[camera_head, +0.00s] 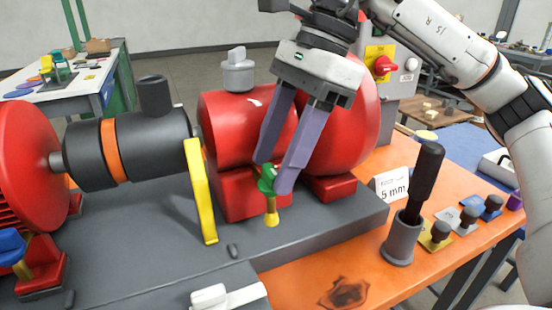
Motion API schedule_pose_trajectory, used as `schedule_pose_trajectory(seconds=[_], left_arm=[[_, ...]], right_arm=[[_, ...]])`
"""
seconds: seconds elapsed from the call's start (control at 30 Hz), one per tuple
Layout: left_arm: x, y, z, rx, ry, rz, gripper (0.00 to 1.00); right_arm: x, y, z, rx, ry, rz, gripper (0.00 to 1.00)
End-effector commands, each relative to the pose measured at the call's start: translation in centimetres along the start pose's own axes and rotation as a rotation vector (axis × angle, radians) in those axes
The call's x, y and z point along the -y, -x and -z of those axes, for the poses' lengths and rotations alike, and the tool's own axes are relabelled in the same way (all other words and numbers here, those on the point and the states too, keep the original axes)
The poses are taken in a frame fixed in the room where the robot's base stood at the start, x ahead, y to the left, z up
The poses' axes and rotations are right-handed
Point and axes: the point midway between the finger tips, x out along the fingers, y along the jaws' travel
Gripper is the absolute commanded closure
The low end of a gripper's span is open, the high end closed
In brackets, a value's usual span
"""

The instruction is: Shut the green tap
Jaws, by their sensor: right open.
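The green tap (266,179) is a small green handle on a short yellow stem, low at the front of the red pump body (240,128). My right gripper (274,178) comes down from above, its two long purple-grey fingers at the tap. The fingers are apart, with the green handle showing between and partly behind their tips. Whether a finger touches the handle I cannot tell.
A blue-handled tap (12,247) sits at the far left. A yellow bar (200,190) stands left of the green tap. On the orange bench, a black-handled tool stands in a grey holder (401,243), near a "5 mm" sign (391,186) and several small knobs. A red switch (384,65) is behind.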

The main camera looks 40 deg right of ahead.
Motion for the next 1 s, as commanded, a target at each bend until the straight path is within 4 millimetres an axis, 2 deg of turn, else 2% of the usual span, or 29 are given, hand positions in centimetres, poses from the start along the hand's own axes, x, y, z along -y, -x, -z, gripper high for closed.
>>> schedule_pose_trajectory(seconds=[0.3,0.53,0.8,1.0], left_arm=[[0.16,-0.07,0.53,-0.01,-0.005,0.001,0.7],[0.19,-0.14,0.29,-0.005,-0.005,0.002,0.7],[0.23,-0.28,-0.05,0.0,-0.005,0.002,0.7],[0.25,-0.51,-0.29,0.0,-0.005,0.002,0.7]], right_arm=[[0.0,-0.26,-0.01,0.001,0.0,0.0,0.52],[0.0,-0.24,-0.01,0.001,0.0,0.0,0.91],[-0.02,-0.26,0.01,0.0,-0.022,0.01,0.91],[-0.11,-0.33,0.04,-0.001,-0.103,0.044,0.91]])
